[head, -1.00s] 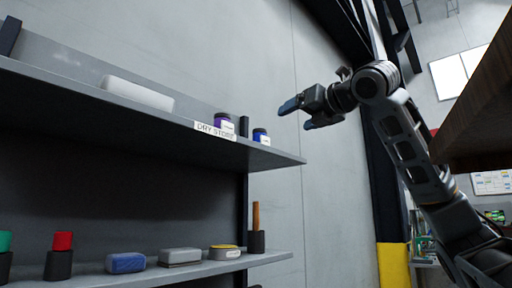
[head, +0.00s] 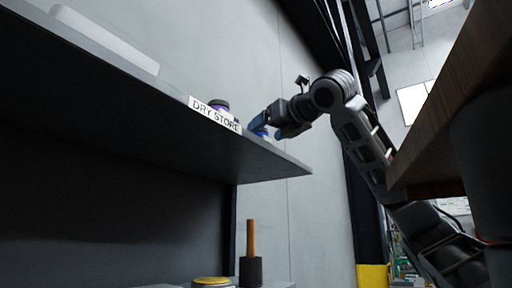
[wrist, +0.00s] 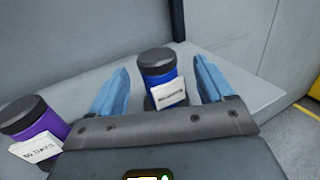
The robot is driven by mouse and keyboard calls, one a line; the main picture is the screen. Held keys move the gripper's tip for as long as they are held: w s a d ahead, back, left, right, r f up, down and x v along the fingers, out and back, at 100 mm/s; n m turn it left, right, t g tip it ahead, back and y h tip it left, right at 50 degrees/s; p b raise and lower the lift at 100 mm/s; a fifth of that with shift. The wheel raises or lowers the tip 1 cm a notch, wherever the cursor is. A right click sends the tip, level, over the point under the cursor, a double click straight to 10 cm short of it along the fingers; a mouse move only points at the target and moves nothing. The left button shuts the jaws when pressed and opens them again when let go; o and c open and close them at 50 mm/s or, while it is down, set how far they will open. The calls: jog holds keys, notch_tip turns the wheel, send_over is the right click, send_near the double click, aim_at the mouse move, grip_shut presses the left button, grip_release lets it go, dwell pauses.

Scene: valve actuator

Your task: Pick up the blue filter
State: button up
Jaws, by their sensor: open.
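The blue filter (wrist: 162,88) is a small blue cylinder with a black cap and a white label. It stands upright on the upper shelf (head: 270,166), near the shelf's right end. My gripper (wrist: 162,92) is open, with one blue finger on each side of the filter in the wrist view. Whether the fingers touch it I cannot tell. In the head view my gripper (head: 264,126) is at the shelf end and hides most of the filter (head: 262,134).
A purple jar (wrist: 38,128) with a black cap stands left of the filter. A "DRY STORE" label (head: 214,114) is on the shelf edge. A lower shelf holds a brown-handled tool (head: 251,240) in a black holder and a yellow-topped tin (head: 212,282). A wooden tabletop (head: 450,130) is at right.

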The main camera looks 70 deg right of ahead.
jog(key=p+x, duration=0.1)
jog(key=x, duration=0.5)
jog(key=shift+w+a+r+p, duration=0.1)
jog(key=shift+r+p, duration=0.05)
jog(key=shift+p, duration=0.2)
jog(key=c, duration=1.1)
jog(key=shift+c, duration=0.2)
